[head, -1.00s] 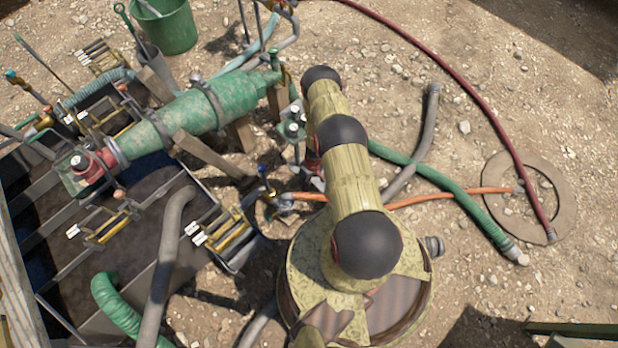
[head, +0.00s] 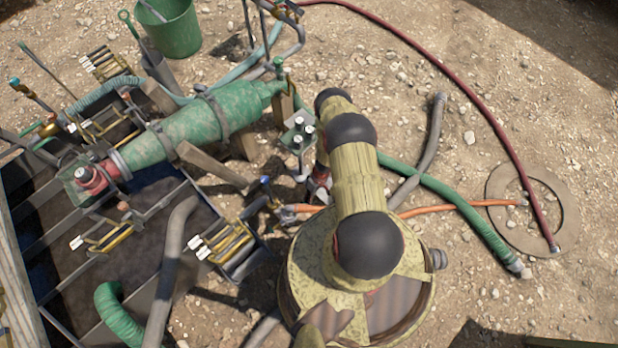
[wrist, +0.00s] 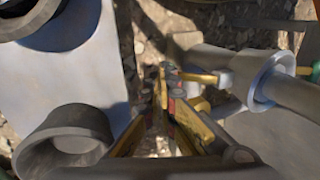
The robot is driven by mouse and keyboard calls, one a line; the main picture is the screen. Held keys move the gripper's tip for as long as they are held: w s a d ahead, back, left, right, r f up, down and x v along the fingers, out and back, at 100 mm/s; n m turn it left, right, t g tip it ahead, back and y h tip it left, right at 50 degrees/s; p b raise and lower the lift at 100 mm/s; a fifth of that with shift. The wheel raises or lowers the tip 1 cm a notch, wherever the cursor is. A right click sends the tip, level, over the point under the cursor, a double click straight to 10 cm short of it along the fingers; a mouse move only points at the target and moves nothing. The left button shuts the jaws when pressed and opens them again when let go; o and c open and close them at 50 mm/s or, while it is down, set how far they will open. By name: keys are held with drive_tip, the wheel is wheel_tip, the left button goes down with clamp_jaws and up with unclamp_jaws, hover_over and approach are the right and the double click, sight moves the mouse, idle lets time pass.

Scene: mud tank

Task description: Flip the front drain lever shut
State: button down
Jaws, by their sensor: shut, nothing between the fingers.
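A lever with a blue tip (head: 265,181) stands by the pipe end at the tank's front right corner in the head view. I take it for the front drain lever, but cannot tell its position. In the wrist view my gripper (wrist: 168,98) has its yellow fingers together and empty. Their tips are close to a brass-coloured bar (wrist: 198,77) beside a grey pipe fitting (wrist: 270,82). I cannot tell if they touch, or if this bar belongs to the lever. In the head view my arm hides the fingers.
The green cylinder (head: 190,132) lies across the tank. A post with a green plate (head: 298,130) stands close to my arm. A grey hose (head: 172,255) and an orange hose (head: 455,203) run nearby. A dark round opening (wrist: 68,140) is at lower left in the wrist view.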

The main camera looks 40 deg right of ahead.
drive_tip(key=shift+r, duration=0.15)
idle(0.5)
drive_tip(key=d+r+p, duration=0.1)
drive_tip(key=d+r, duration=0.2)
drive_tip(key=d+r+p, duration=0.1)
drive_tip(key=d+r, duration=0.2)
drive_tip(key=r, duration=0.1)
drive_tip(key=d+r+p, duration=0.2)
drive_tip(key=d+r, duration=0.1)
drive_tip(key=r, duration=0.1)
drive_tip(key=shift+w+d+r, duration=0.2)
drive_tip(key=shift+w+d, duration=0.1)
drive_tip(key=shift+w, duration=0.1)
